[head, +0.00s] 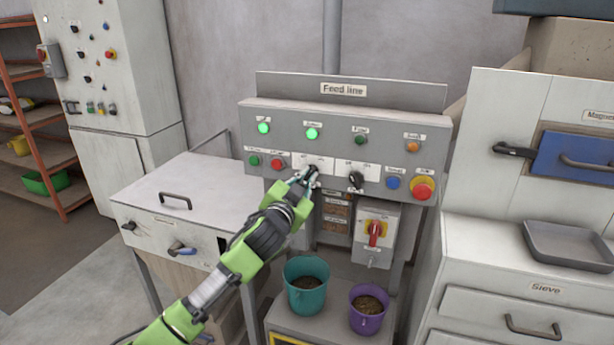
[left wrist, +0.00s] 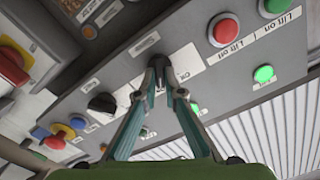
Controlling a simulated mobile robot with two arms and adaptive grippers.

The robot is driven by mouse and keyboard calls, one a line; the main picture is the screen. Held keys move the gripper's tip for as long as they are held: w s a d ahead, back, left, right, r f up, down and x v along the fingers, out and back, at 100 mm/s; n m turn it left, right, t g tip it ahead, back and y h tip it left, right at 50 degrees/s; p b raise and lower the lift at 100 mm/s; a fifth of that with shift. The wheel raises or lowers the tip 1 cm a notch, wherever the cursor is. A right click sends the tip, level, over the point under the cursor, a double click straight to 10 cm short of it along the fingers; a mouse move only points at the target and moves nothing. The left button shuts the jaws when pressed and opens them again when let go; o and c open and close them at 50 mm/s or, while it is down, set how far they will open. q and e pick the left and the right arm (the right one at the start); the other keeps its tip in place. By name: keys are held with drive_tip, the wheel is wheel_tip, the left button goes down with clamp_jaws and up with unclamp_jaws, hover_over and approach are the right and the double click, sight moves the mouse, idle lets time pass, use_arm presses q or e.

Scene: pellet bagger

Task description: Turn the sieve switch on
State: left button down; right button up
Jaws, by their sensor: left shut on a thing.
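My left gripper (head: 310,172) reaches the grey Feed line panel (head: 256,112) and is shut on a black rotary knob (left wrist: 147,43), the left of two such knobs. In the head view the gripper partly hides this knob. In the left wrist view the fingertips (left wrist: 160,64) close around it. A white label plate (left wrist: 186,63) sits beside it; its text is too small to read surely. Of the lamps above, the left green lamp (head: 263,128) and second green lamp (head: 312,133) are lit. The third green lamp (head: 360,140) looks dark. My right gripper is not in view.
A second black knob (head: 356,179) is close on the right, then a blue button (head: 393,183) and a red emergency stop (head: 422,188). A red-yellow main switch (head: 375,233) sits below. Teal (head: 306,290) and purple (head: 367,312) buckets stand underneath.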

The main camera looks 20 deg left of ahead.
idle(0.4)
use_arm(q)
drive_tip(key=c, duration=2.1)
unclamp_jaws()
drive_tip(key=shift+c, duration=0.2)
drive_tip(key=shift+s, duration=0.1)
drive_tip(key=s, duration=1.1)
drive_tip(key=shift+s+a, duration=0.2)
drive_tip(key=shift+s, duration=0.2)
drive_tip(key=shift+f, duration=0.15)
